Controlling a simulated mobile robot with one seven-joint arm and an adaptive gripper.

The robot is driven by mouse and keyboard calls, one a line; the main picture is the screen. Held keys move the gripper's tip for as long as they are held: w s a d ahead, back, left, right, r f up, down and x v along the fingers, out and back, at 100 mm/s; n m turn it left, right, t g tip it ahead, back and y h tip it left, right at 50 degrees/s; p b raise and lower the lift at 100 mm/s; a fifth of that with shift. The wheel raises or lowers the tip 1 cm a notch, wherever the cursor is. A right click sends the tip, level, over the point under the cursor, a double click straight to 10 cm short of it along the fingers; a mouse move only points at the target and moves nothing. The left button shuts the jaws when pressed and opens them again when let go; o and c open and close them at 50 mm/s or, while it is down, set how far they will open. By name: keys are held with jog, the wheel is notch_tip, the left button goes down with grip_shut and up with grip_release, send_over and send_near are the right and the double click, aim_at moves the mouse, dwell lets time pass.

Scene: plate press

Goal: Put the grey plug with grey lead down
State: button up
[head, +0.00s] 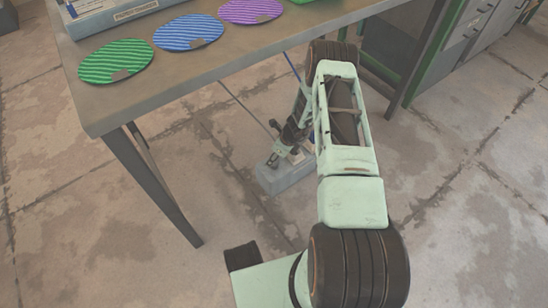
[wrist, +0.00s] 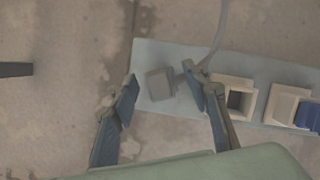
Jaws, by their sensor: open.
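The grey plug (wrist: 160,84) lies at the left end of a pale blue-grey block (wrist: 175,57) in the wrist view. Its grey lead (wrist: 217,40) runs off to the upper right, passing behind my right finger. My gripper (wrist: 160,76) is open, with one finger on each side of the plug in the picture; I see a gap at the left finger and cannot tell whether the right one touches. In the head view my gripper (head: 278,148) is low over the block (head: 284,178), under the table, and the plug cannot be made out.
Beside the plug stand a cream socket (wrist: 233,97) with a dark opening and another cream socket (wrist: 287,104) with a blue plug (wrist: 308,115) at it. The table (head: 150,105) with striped discs overhangs on the left; its leg (head: 158,190) stands nearby. Floor around the block is clear.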

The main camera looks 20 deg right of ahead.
jog(key=p+v, duration=0.4)
jog(key=v, duration=0.7)
jog(key=shift+r, duration=0.35)
jog(key=shift+d, duration=0.15)
